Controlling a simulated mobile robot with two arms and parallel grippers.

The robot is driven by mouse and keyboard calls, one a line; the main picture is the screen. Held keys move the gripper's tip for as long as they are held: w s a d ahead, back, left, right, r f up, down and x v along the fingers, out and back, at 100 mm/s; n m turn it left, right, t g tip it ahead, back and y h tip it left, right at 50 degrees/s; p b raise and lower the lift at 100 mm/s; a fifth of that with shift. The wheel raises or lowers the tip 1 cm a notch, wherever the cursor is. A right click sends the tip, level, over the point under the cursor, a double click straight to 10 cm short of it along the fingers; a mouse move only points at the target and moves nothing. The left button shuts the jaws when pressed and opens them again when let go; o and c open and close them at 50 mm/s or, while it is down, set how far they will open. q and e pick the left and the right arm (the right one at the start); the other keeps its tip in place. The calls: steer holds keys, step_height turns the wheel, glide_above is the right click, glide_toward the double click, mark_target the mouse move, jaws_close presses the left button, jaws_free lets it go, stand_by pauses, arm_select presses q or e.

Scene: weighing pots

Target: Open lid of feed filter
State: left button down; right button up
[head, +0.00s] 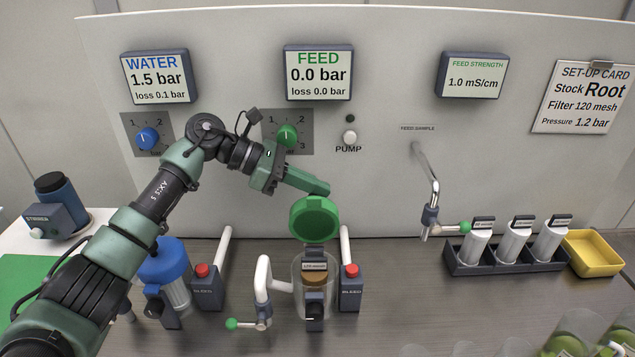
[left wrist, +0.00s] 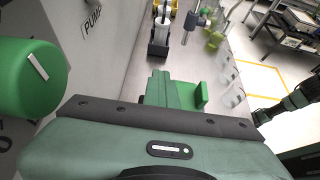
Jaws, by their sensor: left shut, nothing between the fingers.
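The feed filter's green lid (head: 314,218) stands raised and tilted up at the back of the clear filter bowl (head: 302,272). A tan cartridge (head: 314,279) shows inside the bowl, with a small label across its top. My left gripper (head: 322,188) is shut and empty, its fingertips just above the lid's upper edge. I cannot tell whether they touch it. Its green fingers (left wrist: 185,95) show in the left wrist view. A dark arm part of mine (left wrist: 290,105) shows at that view's right edge; its jaws cannot be made out.
The blue-lidded water filter (head: 163,262) stands left, partly behind my left arm. A green-tipped valve (head: 252,324) is in front. The green feed dial (head: 288,136) is on the wall behind.

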arm_select(q)
steer(key=r, duration=0.1)
steer(key=s+r+p, duration=0.1)
steer(key=r, duration=0.1)
steer(key=s+r+p, duration=0.1)
steer(key=shift+a+r, duration=0.3)
steer(key=shift+a, duration=0.05)
steer(key=shift+s+d+r, duration=0.1)
steer(key=shift+s+r, duration=0.05)
steer(key=shift+r, duration=0.1)
